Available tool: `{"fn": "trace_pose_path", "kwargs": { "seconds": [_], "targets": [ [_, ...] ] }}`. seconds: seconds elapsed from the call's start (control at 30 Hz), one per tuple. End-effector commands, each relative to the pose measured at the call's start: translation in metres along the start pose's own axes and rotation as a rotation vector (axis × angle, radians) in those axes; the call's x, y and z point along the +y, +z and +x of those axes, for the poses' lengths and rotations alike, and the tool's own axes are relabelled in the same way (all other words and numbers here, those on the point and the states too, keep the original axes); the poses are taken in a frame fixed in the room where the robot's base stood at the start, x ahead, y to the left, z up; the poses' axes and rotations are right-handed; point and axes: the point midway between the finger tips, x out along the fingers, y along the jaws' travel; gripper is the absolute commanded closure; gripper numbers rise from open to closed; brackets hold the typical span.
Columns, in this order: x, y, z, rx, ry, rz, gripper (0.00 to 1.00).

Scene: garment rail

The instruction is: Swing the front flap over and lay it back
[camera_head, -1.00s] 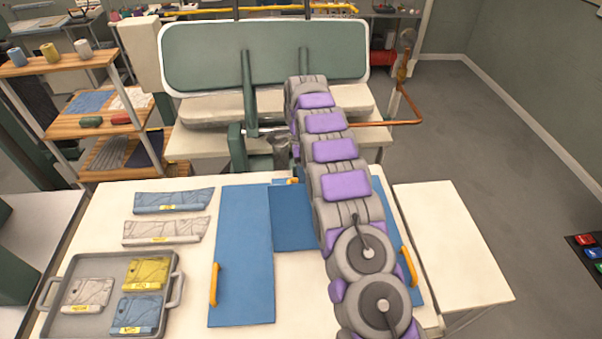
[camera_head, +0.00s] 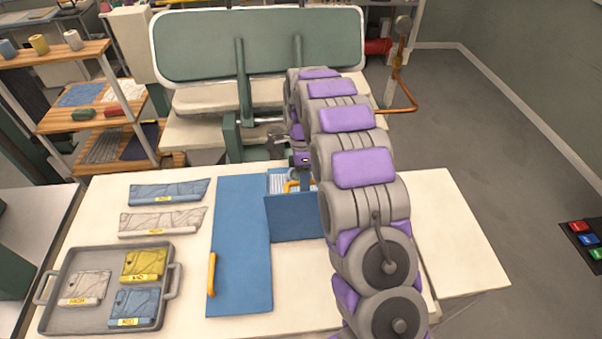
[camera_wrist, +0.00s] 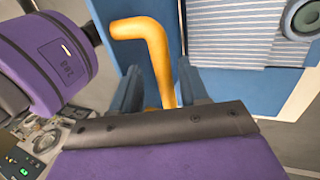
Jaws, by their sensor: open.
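The front flap (camera_head: 296,219) is a blue panel in the middle of the table. It looks tilted up, with a white and grey striped surface (camera_head: 279,182) showing behind its upper edge. Its yellow handle (camera_head: 291,186) is near that edge, partly hidden by my arm. In the wrist view, the bent yellow handle (camera_wrist: 153,45) passes between the two blue-grey fingers of my gripper (camera_wrist: 161,82). The fingers are open on either side of the handle. Whether they touch it is unclear. In the head view, my arm hides the fingers.
A blue side flap (camera_head: 240,250) with a yellow handle (camera_head: 211,274) lies flat at left. A grey tray (camera_head: 60,318) holds several labelled pieces. A green padded press (camera_head: 260,45) stands behind. A copper pipe (camera_head: 400,108) is at back right. The table's right side (camera_head: 455,225) is clear.

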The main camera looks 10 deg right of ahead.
Motion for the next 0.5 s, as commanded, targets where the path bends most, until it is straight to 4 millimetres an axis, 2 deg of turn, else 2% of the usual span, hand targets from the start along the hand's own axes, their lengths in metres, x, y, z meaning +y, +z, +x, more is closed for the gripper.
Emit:
{"fn": "trace_pose_path", "kwargs": {
  "seconds": [0.5],
  "targets": [
    [0.058, -0.006, 0.014, 0.000, 0.001, -0.001, 0.56]
  ]
}}
